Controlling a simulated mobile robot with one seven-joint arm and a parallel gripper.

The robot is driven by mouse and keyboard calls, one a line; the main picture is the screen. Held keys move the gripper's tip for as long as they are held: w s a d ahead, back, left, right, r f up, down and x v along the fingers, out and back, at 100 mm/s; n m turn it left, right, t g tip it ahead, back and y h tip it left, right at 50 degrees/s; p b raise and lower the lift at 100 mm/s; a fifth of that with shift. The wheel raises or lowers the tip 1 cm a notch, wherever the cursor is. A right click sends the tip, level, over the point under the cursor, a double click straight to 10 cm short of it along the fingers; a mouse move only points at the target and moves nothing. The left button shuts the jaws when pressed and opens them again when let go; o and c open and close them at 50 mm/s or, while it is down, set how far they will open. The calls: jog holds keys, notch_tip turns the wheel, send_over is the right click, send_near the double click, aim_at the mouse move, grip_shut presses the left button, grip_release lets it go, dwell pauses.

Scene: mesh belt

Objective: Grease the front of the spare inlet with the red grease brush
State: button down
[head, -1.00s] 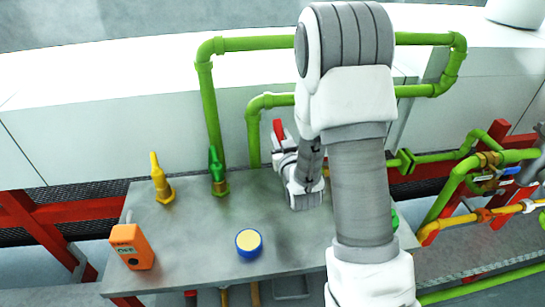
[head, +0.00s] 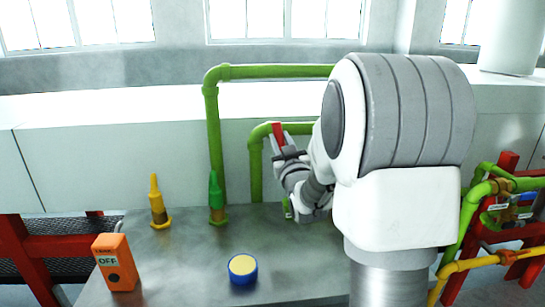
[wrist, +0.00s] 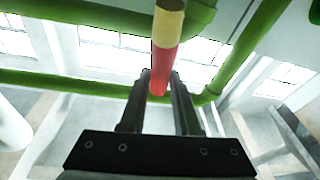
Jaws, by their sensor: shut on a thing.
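My gripper (head: 284,156) is shut on the red grease brush (head: 278,138), raised above the back of the grey table. In the head view the brush overlaps the bend of the lower green pipe; I cannot tell whether they touch. I cannot tell which pipe end is the spare inlet; my arm hides part of the area.
Green pipes (head: 213,140) rise behind. Red framing and yellow pipe (head: 470,268) stand right.

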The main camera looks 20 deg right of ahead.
jog(key=shift+f+b, duration=0.95)
jog(key=shift+f, duration=1.5)
jog(key=shift+d, duration=0.15)
